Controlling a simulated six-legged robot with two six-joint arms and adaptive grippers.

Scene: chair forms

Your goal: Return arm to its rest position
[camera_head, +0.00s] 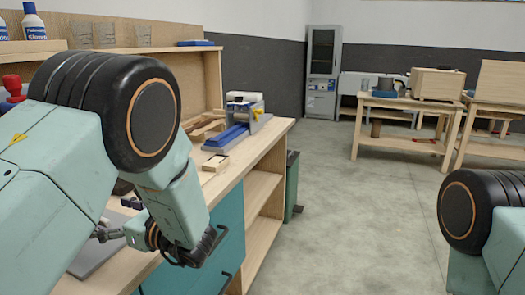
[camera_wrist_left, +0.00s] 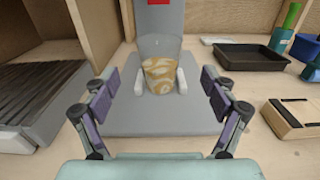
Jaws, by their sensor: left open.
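My left arm comes in from the left in the head view and bends down over the workbench (camera_head: 262,165). Its gripper (camera_head: 108,233) is small and partly hidden there, low over a grey plate (camera_head: 95,258). In the left wrist view the two fingers of this gripper (camera_wrist_left: 159,90) stand wide apart with nothing between the pads. Past the fingertips, a clear cup (camera_wrist_left: 161,75) with tan and brown pieces in it stands upright on a grey stand (camera_wrist_left: 160,120), between two small white posts. My right arm shows only in part at the right edge; its gripper is out of view.
In the left wrist view, a ribbed dark box (camera_wrist_left: 45,95) stands left, a black tray (camera_wrist_left: 248,56) back right, and a wooden block (camera_wrist_left: 300,117) right. In the head view, a blue vise-like device (camera_head: 238,125) sits farther along the bench. Open floor (camera_head: 345,215) lies right.

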